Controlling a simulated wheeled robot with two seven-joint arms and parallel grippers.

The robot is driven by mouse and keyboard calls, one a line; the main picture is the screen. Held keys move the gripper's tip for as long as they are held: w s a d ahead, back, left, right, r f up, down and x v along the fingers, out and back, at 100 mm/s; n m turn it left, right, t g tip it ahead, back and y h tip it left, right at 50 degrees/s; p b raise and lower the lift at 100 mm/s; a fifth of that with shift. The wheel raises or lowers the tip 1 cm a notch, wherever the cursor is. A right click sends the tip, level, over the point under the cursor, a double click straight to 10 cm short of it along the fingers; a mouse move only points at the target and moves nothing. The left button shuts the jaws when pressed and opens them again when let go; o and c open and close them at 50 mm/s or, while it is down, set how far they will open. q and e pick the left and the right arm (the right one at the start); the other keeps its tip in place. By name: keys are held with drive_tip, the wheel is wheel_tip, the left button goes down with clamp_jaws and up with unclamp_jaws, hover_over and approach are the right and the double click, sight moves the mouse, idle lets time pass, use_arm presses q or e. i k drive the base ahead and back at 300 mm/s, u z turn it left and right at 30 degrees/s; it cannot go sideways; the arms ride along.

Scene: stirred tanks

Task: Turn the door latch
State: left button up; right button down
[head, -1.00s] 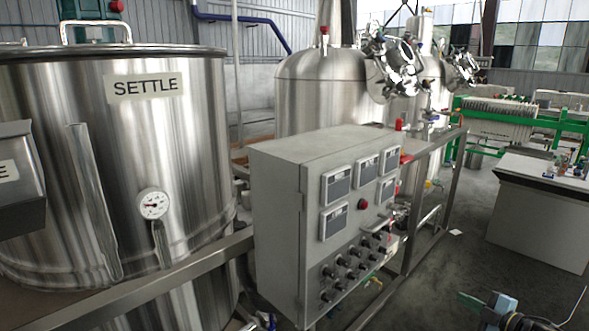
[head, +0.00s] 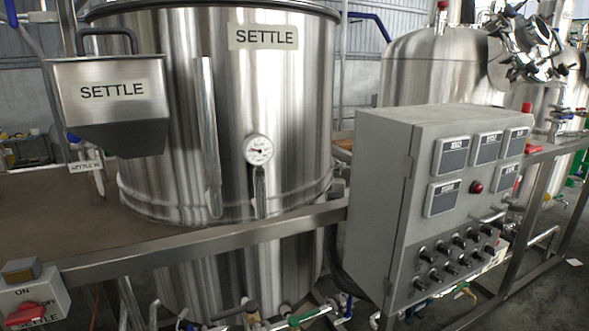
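A grey control cabinet (head: 390,185) stands at the right of the middle in the head view. Its front carries several display panels, a red button (head: 477,187) and rows of black knobs. A pale bar-like part (head: 492,216) sits low on the right of the front; I cannot tell whether it is a door latch. No other part can be made out clearly as a latch. Neither of my grippers is in view.
A large steel tank labelled SETTLE (head: 290,110) stands behind a steel rail (head: 220,238). A steel hopper (head: 108,105), also labelled SETTLE, is at the left. A switch box with a red knob (head: 24,313) is at lower left. More tanks (head: 430,70) stand at the back right.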

sight(508, 200)
drive_tip(key=z, duration=1.35)
